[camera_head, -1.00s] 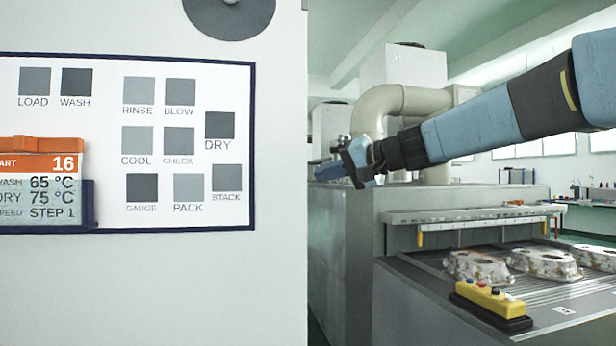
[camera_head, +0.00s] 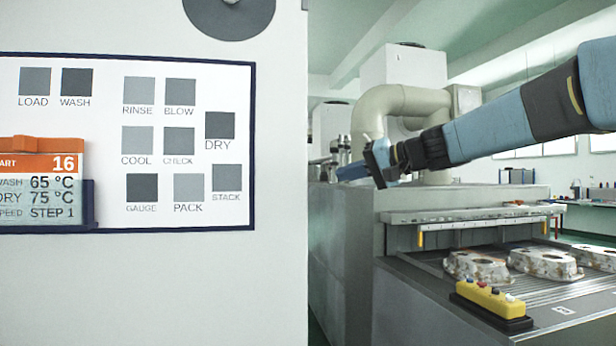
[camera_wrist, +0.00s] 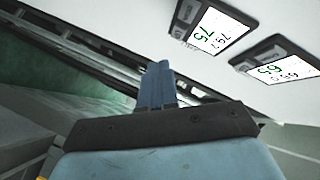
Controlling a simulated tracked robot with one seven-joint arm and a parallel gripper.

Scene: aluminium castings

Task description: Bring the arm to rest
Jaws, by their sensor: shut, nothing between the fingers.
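My gripper (camera_head: 352,171) is at the end of my blue and black arm, which reaches in from the right in the head view. It is in the air, in front of the grey washing machine (camera_head: 345,250) and clear of the white panel. In the wrist view my gripper's blue fingers (camera_wrist: 158,80) lie together, shut and empty.
A white wall with a process board (camera_head: 180,215) and an orange-topped card (camera_head: 40,165) fills the left. A conveyor (camera_head: 420,290) carries several castings (camera_head: 475,266) and a yellow button box (camera_head: 490,298). The wrist view shows two displays (camera_wrist: 213,28).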

